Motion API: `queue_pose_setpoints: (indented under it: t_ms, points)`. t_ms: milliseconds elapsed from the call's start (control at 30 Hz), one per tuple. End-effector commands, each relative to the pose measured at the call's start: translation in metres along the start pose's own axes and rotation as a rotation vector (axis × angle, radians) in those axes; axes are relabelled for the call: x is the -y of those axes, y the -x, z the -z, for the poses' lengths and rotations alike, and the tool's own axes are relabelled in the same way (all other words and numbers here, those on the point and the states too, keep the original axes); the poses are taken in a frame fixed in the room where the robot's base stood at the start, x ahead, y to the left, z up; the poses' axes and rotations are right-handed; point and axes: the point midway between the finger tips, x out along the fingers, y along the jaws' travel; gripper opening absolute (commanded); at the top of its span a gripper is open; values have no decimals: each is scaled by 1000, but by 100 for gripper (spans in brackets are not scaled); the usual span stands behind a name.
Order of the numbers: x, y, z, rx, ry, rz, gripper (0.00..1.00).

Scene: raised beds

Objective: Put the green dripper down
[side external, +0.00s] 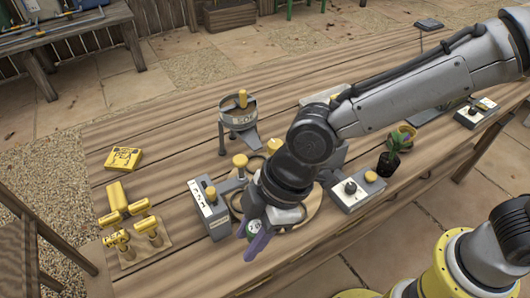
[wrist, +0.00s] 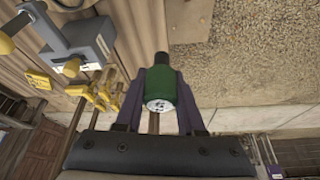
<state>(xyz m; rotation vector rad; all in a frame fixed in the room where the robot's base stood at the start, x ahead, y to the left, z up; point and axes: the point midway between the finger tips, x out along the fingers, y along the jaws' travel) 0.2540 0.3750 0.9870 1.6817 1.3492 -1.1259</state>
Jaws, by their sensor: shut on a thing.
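The green dripper (wrist: 175,92) is a small green cylinder with a black tip and a pale printed end. It sits between the two purple-grey fingers of my gripper (wrist: 165,80), which is shut on it. In the side external view, my gripper (side external: 252,240) points down and toward the viewer near the table's front edge. Only a small green and white part of the dripper (side external: 254,227) shows there between the fingers. It appears held in the air, but its height over the table is hard to tell.
A grey box with a yellow knob (side external: 208,210) stands just left of my gripper. Yellow tools (side external: 135,225) stand on a board further left. A round wooden board (side external: 312,208) lies partly behind my arm. A potted plant (side external: 390,155) is right. Bare table planks (side external: 165,165) lie at left.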

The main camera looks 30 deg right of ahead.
Motion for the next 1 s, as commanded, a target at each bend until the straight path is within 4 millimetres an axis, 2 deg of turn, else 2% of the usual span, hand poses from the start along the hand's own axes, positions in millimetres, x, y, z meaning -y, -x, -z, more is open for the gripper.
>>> queue_pose_setpoints:
  t_ms: [133,400,667,867,1000]
  points:
    - [-1,38,17,-9,2,-6,0]
    - [-3,86,36,-3,-4,-4,0]
    - [-62,86,37,0,-121,-50,0]
    - [-134,92,29,-1,-259,-105,0]
    - [-199,101,12,-1,-383,-157,0]
